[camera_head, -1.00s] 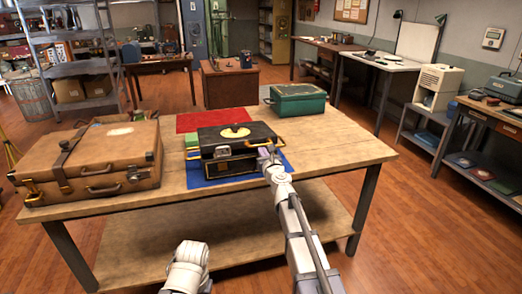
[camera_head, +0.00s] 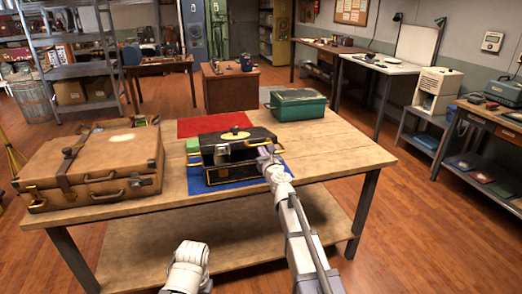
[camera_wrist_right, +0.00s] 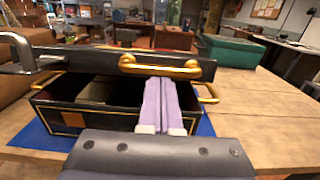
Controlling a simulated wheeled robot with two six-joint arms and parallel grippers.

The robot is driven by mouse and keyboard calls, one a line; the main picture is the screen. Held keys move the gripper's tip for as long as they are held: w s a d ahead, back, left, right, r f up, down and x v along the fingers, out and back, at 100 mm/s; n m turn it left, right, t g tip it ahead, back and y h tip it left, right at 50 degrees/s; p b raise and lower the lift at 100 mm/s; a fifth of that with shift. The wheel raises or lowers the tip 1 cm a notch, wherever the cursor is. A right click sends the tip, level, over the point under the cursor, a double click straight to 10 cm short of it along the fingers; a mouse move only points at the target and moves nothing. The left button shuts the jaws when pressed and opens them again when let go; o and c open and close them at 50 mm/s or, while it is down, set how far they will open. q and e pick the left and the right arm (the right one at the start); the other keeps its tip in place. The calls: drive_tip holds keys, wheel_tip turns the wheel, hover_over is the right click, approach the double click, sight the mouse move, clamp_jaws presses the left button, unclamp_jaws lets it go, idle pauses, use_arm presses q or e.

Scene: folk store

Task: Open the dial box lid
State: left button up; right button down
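The black dial box (camera_head: 227,174) with gold trim sits on the table, a yellow disc on its black lid (camera_head: 208,140). In the right wrist view the lid's front edge (camera_wrist_right: 85,58) is raised above the box body (camera_wrist_right: 60,117), and a gap shows the dark inside. My right gripper (camera_head: 265,150) is at the right part of the lid's front. Its pale purple fingers (camera_wrist_right: 160,103) lie together, with their tips at the gold handle (camera_wrist_right: 160,68) on the lid edge. Whether they pinch the handle I cannot tell.
A brown suitcase (camera_head: 95,165) stands left of the box. A green case (camera_head: 297,104) stands behind it to the right. A red mat (camera_head: 213,126) and a blue mat (camera_wrist_right: 40,137) lie on the table. The table's right part (camera_head: 335,145) is clear.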

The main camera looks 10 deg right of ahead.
sight(260, 136)
drive_tip(key=shift+w+r+p, duration=0.25)
drive_tip(key=shift+r+p, duration=0.65)
drive_tip(key=shift+r, duration=0.3)
drive_tip(key=shift+w+r+p, duration=0.2)
drive_tip(key=shift+r+p, duration=0.4)
drive_tip(key=shift+p, duration=0.05)
drive_tip(key=shift+w+r+p, duration=0.2)
drive_tip(key=shift+r+p, duration=0.35)
drive_tip(key=shift+p, duration=0.05)
drive_tip(key=shift+w+r+p, duration=0.3)
drive_tip(key=shift+r+p, duration=0.3)
drive_tip(key=shift+w+r+p, duration=0.3)
drive_tip(key=shift+r+p, duration=0.25)
drive_tip(key=shift+p, duration=0.05)
